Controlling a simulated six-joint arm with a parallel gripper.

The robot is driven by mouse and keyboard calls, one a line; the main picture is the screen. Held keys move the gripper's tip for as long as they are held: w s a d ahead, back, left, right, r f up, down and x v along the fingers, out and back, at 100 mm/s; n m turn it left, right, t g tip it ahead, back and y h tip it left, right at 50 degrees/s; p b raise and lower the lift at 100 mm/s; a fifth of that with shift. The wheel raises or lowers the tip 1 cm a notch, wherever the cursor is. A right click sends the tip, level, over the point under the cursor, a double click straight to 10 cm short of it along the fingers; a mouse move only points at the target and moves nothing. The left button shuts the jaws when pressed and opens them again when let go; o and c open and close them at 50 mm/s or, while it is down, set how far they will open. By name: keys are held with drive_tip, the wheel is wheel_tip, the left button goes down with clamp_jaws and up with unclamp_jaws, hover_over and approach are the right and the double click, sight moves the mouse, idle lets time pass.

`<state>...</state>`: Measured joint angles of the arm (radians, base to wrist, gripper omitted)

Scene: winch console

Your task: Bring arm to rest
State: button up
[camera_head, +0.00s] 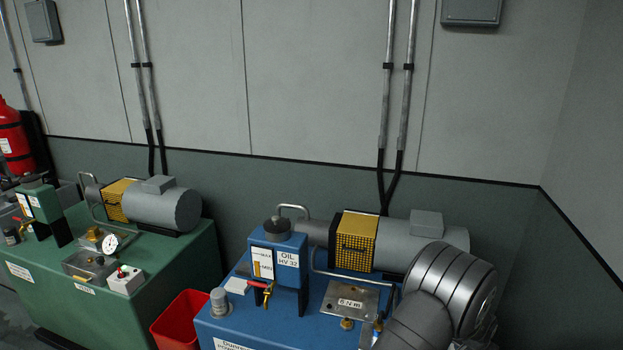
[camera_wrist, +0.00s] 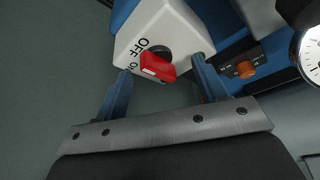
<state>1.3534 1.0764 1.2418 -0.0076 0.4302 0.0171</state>
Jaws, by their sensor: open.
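In the wrist view my gripper (camera_wrist: 163,66) is open, with its two blue fingers apart. A white switch box (camera_wrist: 188,28) marked OFF and ON stands just ahead of it. Its red handle (camera_wrist: 157,68) shows between the fingertips, and its white-marked end lies close to the ON lettering. I see a gap between the handle and each finger; contact elsewhere cannot be told. In the head view my arm's grey links fill the lower right, and neither my gripper nor this switch box shows there.
An orange knob (camera_wrist: 245,69) and a gauge (camera_wrist: 310,55) are right of the box. In the head view, a blue unit (camera_head: 225,325) with a motor (camera_head: 400,240) lies beside my arm. A green unit (camera_head: 165,255) and red bin (camera_head: 180,322) stand left. The upper wall is open.

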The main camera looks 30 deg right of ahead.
drive_tip(key=shift+n, duration=0.3)
drive_tip(key=shift+o, duration=0.4)
